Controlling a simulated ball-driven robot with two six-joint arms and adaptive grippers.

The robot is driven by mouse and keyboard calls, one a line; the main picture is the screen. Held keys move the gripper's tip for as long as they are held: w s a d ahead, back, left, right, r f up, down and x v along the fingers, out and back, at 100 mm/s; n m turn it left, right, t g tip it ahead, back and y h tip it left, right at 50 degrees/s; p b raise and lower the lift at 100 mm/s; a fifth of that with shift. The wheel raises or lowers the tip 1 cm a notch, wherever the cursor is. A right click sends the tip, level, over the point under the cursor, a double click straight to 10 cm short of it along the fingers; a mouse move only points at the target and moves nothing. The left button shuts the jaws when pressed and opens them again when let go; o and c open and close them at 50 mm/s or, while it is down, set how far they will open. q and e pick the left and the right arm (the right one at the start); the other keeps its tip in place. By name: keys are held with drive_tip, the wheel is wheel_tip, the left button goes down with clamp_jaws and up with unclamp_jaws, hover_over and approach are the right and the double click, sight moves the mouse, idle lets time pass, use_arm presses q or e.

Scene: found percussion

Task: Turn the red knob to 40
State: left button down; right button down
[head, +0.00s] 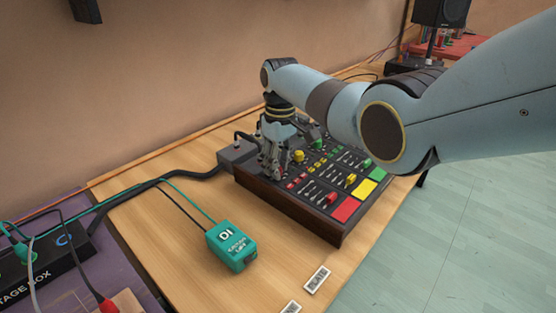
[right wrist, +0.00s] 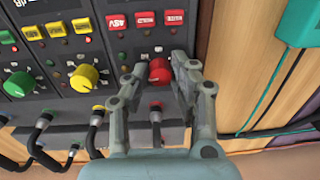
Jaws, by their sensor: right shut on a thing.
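The red knob (right wrist: 159,70) is on the dark mixer panel (right wrist: 50,107), at the end of a row of knobs, in the right wrist view. My right gripper (right wrist: 160,76) has one finger on each side of it and is shut on it. The number that the knob points at cannot be read. In the head view my right gripper (head: 273,172) reaches down onto the near left corner of the mixer (head: 290,207), and its fingers hide the red knob there. My left gripper is in neither view.
A yellow knob (right wrist: 84,78) and a green knob (right wrist: 19,84) sit left of the red one. Cables plug in along the mixer's edge. A teal DI box (head: 231,246) stands on the wooden table (head: 180,262). A stage box (head: 45,262) lies at the left.

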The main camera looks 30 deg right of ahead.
drive_tip(key=n+p, duration=0.1)
drive_tip(key=n, duration=0.2)
drive_tip(key=shift+w+n, duration=0.1)
drive_tip(key=shift+n, duration=2.2)
drive_tip(key=shift+p, duration=0.3)
drive_tip(key=c, duration=1.1)
unclamp_jaws()
drive_tip(key=shift+r, duration=0.1)
